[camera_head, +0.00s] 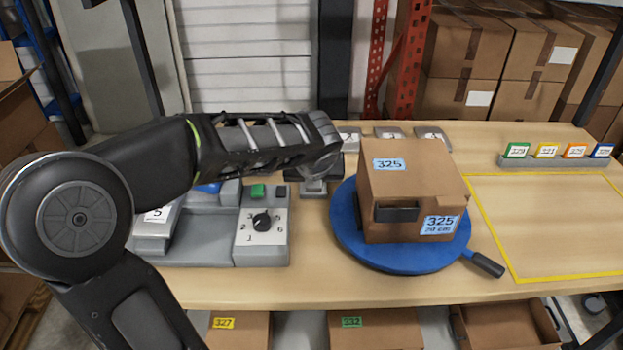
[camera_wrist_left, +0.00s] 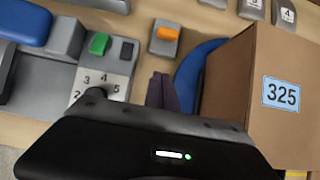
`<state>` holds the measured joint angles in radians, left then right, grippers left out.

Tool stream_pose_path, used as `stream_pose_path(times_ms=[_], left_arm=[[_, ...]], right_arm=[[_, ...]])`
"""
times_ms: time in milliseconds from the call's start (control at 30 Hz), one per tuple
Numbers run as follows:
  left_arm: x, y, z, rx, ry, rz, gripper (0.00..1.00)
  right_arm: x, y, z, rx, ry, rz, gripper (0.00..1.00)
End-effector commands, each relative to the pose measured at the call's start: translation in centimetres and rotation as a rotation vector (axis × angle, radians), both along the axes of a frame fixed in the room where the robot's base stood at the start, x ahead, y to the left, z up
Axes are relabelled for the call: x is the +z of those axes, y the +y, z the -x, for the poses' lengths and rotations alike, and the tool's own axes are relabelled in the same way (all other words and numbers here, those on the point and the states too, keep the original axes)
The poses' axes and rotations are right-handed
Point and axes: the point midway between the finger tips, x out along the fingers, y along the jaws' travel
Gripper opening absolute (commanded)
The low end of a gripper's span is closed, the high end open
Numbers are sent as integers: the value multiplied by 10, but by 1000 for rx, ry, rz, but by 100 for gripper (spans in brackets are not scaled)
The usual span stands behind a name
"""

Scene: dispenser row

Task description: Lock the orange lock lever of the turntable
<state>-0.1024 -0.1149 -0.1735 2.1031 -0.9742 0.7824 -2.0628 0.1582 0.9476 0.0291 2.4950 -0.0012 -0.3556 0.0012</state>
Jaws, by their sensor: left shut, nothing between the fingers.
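The blue turntable (camera_head: 365,255) carries a cardboard box (camera_head: 385,220) labelled 325; its blue edge also shows in the left wrist view (camera_wrist_left: 187,80). The orange lock lever (camera_wrist_left: 166,31) sits on a small grey base (camera_wrist_left: 163,46) just left of the turntable. In the head view that base (camera_head: 313,188) shows partly, and the orange part is hidden by my left gripper. My left gripper (camera_wrist_left: 162,88) is shut and empty, its fingertips on the near side of the lever in the wrist view, apart from it in the picture. My right gripper is not in view.
A grey control panel with a dial (camera_head: 262,222) and a green button (camera_head: 257,191) stands left of the lever. The turntable's black handle (camera_head: 487,264) points front right. A rack of coloured tags (camera_head: 556,162) stands at the back right, behind a clear yellow-outlined area (camera_head: 560,225).

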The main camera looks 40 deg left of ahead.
Motion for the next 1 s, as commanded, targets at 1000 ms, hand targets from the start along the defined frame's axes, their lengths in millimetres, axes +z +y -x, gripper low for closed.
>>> stream_pose_path(times_ms=[1000], left_arm=[[-72,28,-36,2,5,0,0]], right_arm=[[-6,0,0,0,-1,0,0]])
